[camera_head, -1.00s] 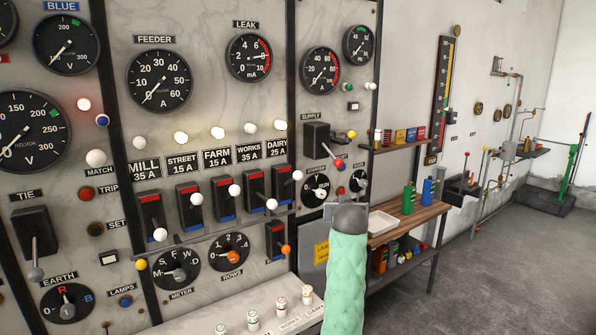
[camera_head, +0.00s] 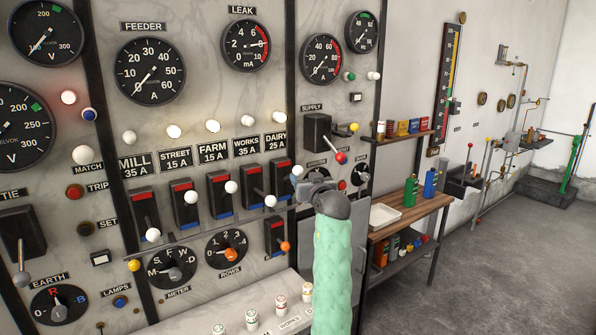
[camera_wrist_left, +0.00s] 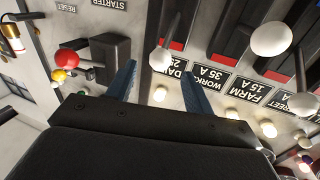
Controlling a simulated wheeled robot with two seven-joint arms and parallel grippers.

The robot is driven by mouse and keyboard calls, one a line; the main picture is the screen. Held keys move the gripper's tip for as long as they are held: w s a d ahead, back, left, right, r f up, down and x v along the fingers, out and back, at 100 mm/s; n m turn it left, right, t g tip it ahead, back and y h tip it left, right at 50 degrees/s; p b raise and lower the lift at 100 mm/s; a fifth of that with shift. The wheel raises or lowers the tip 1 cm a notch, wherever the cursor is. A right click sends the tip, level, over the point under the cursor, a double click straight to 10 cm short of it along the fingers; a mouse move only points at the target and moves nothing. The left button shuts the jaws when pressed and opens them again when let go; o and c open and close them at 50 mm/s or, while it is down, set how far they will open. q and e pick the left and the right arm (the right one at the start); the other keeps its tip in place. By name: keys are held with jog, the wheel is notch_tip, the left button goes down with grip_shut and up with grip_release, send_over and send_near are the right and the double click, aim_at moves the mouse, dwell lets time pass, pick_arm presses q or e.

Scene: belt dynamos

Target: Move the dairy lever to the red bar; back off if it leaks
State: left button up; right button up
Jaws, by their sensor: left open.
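The dairy switch (camera_head: 282,184) is the rightmost in the row of feeder switches, under the DAIRY 25 A label (camera_head: 275,143). Its red bar (camera_head: 281,163) is at the top. Its white lever ball (camera_head: 297,170) sticks out near the tips of my left gripper (camera_head: 304,187). In the left wrist view, turned upside down, the ball (camera_wrist_left: 160,59) appears between the two open blue fingers (camera_wrist_left: 160,88); contact is not visible. My right gripper is not in view.
The works lever ball (camera_head: 271,200) is close on the left. The supply switch (camera_head: 317,132) with its red ball (camera_head: 341,158) is above right of my gripper. A wooden bench (camera_head: 412,219) stands right.

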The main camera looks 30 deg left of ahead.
aim_at(300, 172)
pick_arm(q)
jog(key=shift+r+p+x, duration=0.25)
jog(key=shift+p+x, duration=0.45)
jog(key=shift+x, duration=0.5)
jog(key=p+x, duration=0.1)
jog(key=x, duration=0.2)
jog(key=shift+p, duration=0.4)
jog(key=shift+w+a+f, duration=0.25)
jog(key=shift+w+a, duration=0.2)
jog(key=shift+a, duration=0.05)
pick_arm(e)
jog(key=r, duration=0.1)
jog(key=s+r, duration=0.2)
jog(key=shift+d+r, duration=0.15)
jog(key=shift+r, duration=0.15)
pick_arm(q)
grip_shut()
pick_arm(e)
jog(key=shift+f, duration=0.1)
